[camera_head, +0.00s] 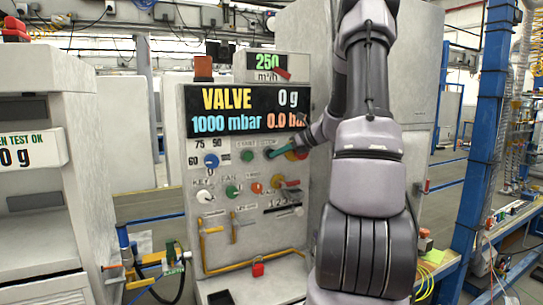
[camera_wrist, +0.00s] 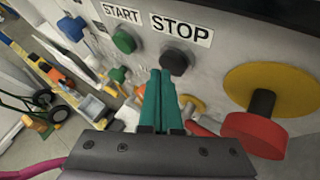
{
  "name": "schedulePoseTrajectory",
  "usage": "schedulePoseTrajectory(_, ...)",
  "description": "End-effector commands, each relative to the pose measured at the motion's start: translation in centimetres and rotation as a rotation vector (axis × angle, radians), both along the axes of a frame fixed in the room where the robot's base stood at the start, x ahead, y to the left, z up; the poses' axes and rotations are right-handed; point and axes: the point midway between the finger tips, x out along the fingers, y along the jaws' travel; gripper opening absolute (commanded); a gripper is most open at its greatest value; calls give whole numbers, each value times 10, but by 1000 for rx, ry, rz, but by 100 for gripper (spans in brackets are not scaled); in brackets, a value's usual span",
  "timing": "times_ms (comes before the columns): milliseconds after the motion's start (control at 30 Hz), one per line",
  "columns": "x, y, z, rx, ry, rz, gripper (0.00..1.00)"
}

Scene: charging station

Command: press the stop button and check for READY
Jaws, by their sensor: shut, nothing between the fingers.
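The dark stop button (camera_wrist: 174,61) sits under the STOP label (camera_wrist: 180,29) in the wrist view. My gripper (camera_wrist: 160,75) is shut and empty, its teal fingers pointing at the panel. The fingertips overlap the button's lower left edge in the picture; I cannot tell if they touch it. In the head view my gripper (camera_head: 274,154) is at the panel beside the stop button, which is mostly hidden there. The panel's display (camera_head: 246,109) reads VALVE, 0 g, 1000 mbar and 0.0 bar, its right end hidden by my arm. No READY shows.
A green start button (camera_wrist: 124,41) is left of the stop button. A large red knob (camera_wrist: 257,135) on a yellow disc stands out to the right. A smaller display (camera_head: 266,61) reads 250. Yellow pipes (camera_head: 255,262) run along the panel's lower part.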

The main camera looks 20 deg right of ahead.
Motion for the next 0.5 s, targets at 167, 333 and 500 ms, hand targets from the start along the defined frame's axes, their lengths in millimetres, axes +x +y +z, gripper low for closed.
schedulePoseTrajectory(167,1,0,0,0,0,0,0)
schedulePoseTrajectory(333,2,0,0,-1,-1,0,0)
schedulePoseTrajectory(500,5,1,0,0,0,1,0)
